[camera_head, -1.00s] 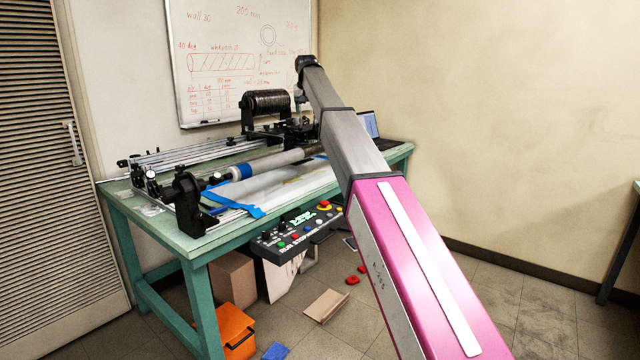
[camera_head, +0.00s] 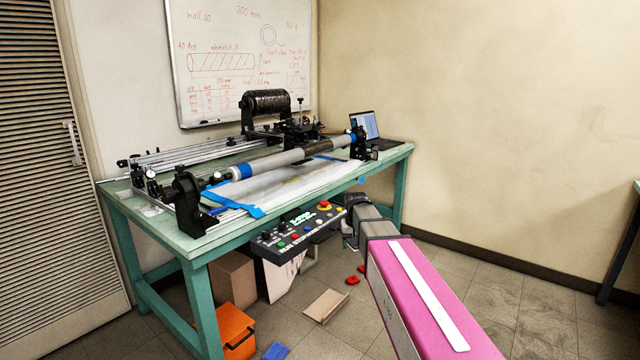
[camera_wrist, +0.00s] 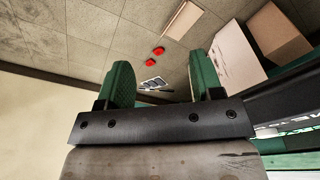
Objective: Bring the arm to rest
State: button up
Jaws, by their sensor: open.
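My pink and grey arm (camera_head: 420,290) reaches from the lower right toward the front right of the bench. It is lowered, with its far end beside the control panel, below the bench top. My gripper shows in the wrist view (camera_wrist: 164,85), with two green fingers wide apart. In the head view the fingers are too small and hidden to make out.
The green bench (camera_head: 300,218) carries a winding machine with a long mandrel (camera_head: 270,162) and a laptop (camera_head: 366,128). A button panel (camera_head: 300,230) hangs at its front. Red pieces (camera_wrist: 156,56), a cardboard sheet (camera_head: 326,305) and an orange box (camera_head: 238,330) lie on the floor.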

jog(key=s+d+f, duration=0.2)
jog(key=s+f, duration=0.2)
jog(key=s, duration=0.3)
jog(key=s+d+f+g, duration=0.1)
jog(key=s+f, duration=0.3)
jog(key=s, duration=0.4)
jog(key=s+d+f, duration=0.3)
jog(key=s+f, duration=0.2)
jog(key=s, duration=0.2)
jog(key=shift+s+d+m, duration=0.25)
jog(key=shift+m, duration=0.05)
